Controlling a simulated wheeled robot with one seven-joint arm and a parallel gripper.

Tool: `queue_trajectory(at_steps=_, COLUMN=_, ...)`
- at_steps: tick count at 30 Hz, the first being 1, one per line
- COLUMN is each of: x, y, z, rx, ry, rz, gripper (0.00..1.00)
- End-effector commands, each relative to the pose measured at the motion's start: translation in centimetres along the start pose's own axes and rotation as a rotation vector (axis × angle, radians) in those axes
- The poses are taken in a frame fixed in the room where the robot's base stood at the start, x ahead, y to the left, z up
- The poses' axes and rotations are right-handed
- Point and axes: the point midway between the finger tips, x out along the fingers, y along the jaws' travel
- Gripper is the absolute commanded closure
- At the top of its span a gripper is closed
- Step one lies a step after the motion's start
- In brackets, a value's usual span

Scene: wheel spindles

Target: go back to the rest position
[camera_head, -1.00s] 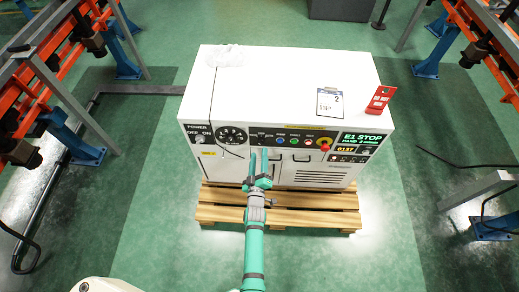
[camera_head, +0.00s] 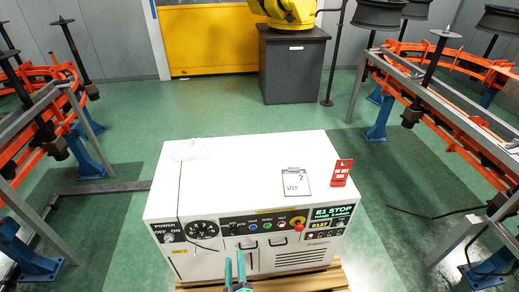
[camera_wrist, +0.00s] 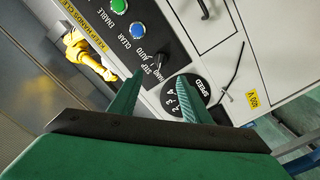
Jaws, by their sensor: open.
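My gripper (camera_head: 234,262) is at the bottom edge of the head view, in front of the white cabinet's (camera_head: 240,165) doors. Its two green fingers are apart with nothing between them. In the wrist view my gripper (camera_wrist: 160,84) points at the control panel, its fingertips near a small selector knob (camera_wrist: 161,58) and the black speed dial (camera_wrist: 188,92). Whether the fingers touch the panel cannot be told. Most of my arm is out of the head view.
A clipboard (camera_head: 296,183) and a red sign (camera_head: 341,172) are on the cabinet top. The cabinet stands on a wooden pallet (camera_head: 310,281). Orange wheel racks flank it left (camera_head: 80,115) and right (camera_head: 440,105). A yellow robot (camera_head: 290,12) stands behind on a grey pedestal. Green floor between is clear.

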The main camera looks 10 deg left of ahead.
Motion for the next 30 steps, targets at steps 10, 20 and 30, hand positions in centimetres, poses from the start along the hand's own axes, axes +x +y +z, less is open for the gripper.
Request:
queue_trajectory(at_steps=10, x=-6.4, y=1.2, z=1.2, rx=0.109, ry=-0.049, rz=0.005, gripper=0.56)
queue_trajectory(at_steps=20, x=-19.2, y=5.5, z=1.0, rx=0.347, ry=-0.149, rz=0.039, gripper=0.56)
queue_trajectory(at_steps=30, x=-30.1, y=11.6, z=-2.6, rx=0.580, ry=-0.245, rz=0.095, gripper=0.56)
